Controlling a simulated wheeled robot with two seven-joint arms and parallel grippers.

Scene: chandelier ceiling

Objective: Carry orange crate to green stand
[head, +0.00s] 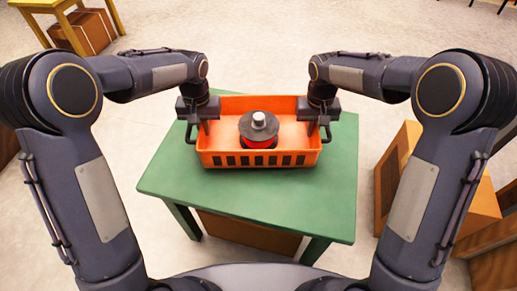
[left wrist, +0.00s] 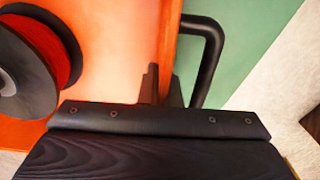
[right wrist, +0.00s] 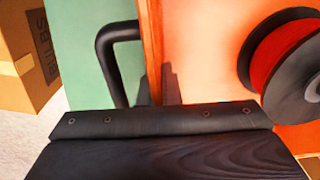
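The orange crate (head: 222,160) is level over the back half of the green stand (head: 250,205) and appears to rest on its top. A spool with dark flanges and a red winding (head: 259,128) stands inside it, mid-floor. My left gripper (head: 203,124) is at the crate's left wall, its fingers close on either side of the wall in the left wrist view (left wrist: 163,88). My right gripper (head: 317,124) holds the right wall the same way in the right wrist view (right wrist: 158,90). Black handles stick out from both side walls. The crate's underside is hidden.
A cardboard box (head: 395,165) stands on the floor right of the stand; it also shows in the right wrist view (right wrist: 25,55). Another box (head: 250,232) is under the stand. A yellow table (head: 62,12) with a box below is at the back left. Pale floor is open behind.

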